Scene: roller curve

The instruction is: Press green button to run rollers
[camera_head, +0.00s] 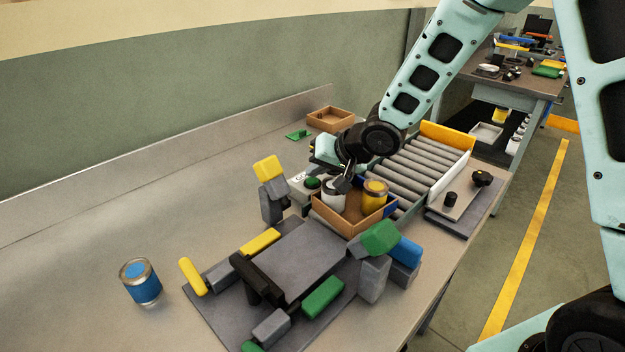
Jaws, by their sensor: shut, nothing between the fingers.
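A green button (313,183) sits on a light grey box (299,190) marked with lettering, at the left of the roller conveyor. The grey rollers (421,163) run between side rails, with a yellow end plate (446,135) at the far end. My gripper (342,186) is shut and empty. It points down just right of the green button, over the near tray. I cannot tell its exact height or whether it touches anything. A wooden tray (352,229) at the near end of the rollers holds a white-grey can (333,197) and a yellow can (374,198).
A blue can (141,284) stands alone at the left. A grey fixture (290,258) with coloured blocks fills the near middle. A panel with black knobs (451,199) lies right of the rollers. Another wooden tray (331,118) sits behind. The left bench is mostly clear.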

